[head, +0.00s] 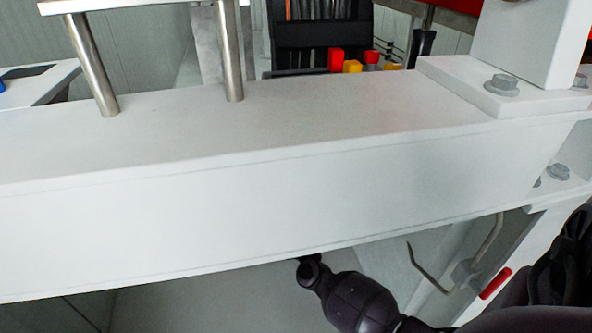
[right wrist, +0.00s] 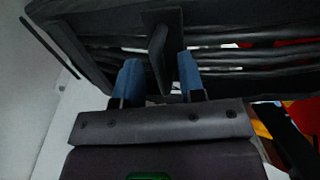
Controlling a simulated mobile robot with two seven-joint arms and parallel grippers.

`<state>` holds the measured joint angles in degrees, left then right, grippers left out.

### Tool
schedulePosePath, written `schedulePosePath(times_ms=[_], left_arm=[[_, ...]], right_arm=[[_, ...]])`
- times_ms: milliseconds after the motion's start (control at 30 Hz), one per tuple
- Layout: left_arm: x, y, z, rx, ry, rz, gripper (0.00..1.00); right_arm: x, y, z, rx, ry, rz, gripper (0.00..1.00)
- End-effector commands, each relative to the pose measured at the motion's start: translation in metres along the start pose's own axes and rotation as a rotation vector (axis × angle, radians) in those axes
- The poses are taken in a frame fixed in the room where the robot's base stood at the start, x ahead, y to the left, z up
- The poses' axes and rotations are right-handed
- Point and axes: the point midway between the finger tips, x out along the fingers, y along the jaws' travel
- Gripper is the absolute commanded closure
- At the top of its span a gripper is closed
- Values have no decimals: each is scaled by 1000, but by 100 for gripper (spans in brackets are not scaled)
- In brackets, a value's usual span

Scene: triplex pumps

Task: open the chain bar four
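In the right wrist view, my right gripper (right wrist: 159,82) has two blue fingertips spread apart. A dark upright tab (right wrist: 158,52) stands in the space between them, and gaps show on both sides of it. The tab sits at a black frame with long dark bars (right wrist: 225,55) running across the view. I cannot tell which part is chain bar four. In the head view, a dark arm link of mine (head: 360,300) shows below the white beam, and the right gripper is hidden. My left gripper is in neither view.
A wide white beam (head: 270,205) crosses the head view. Two metal posts (head: 230,50) stand on it, with a bolted white block (head: 525,85) at right. Behind are a black slotted unit (head: 320,35) and red and yellow blocks (head: 352,66). A bent metal rod (head: 425,268) is below.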

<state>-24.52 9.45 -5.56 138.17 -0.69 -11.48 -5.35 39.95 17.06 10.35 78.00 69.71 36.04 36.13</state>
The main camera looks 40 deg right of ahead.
Motion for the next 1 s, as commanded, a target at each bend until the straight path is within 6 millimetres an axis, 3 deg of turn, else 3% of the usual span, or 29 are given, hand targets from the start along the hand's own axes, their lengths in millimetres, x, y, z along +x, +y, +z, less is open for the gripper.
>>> schedulePosePath(times_ms=[200, 467, 733, 1000], left_arm=[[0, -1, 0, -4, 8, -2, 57], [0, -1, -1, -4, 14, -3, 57], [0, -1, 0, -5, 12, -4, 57], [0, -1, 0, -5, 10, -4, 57]], right_arm=[[13, 0, 0, -2, 0, 0, 64], [14, -1, 0, -1, 0, -1, 64], [13, 0, 0, -1, -1, 0, 100], [12, 0, 0, -3, -2, 1, 100]])
